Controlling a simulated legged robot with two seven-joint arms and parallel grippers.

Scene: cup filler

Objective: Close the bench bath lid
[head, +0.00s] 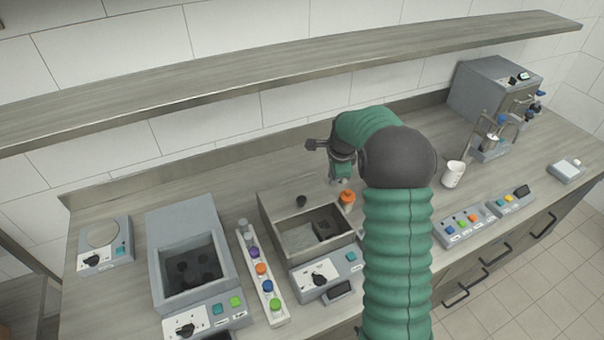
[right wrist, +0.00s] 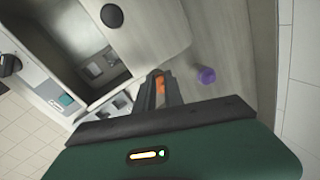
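The bench bath (head: 349,240) is a grey box in the middle of the bench, its front part open and a dark block showing inside. Its grey lid (head: 281,199), with a black knob (head: 301,201), lies over the rear part. In the right wrist view the lid (right wrist: 150,22) and knob (right wrist: 112,15) show at the top, beside the open well (right wrist: 72,35). My right gripper (head: 340,180) points down beside the lid's right end, apart from the knob. My left gripper is out of view.
A purple-capped item (right wrist: 205,75) is nearby. A rack of coloured caps (head: 251,262) and a second bath (head: 165,245) stand left. A white cup (head: 453,174) stands right. A shelf (head: 250,75) runs above.

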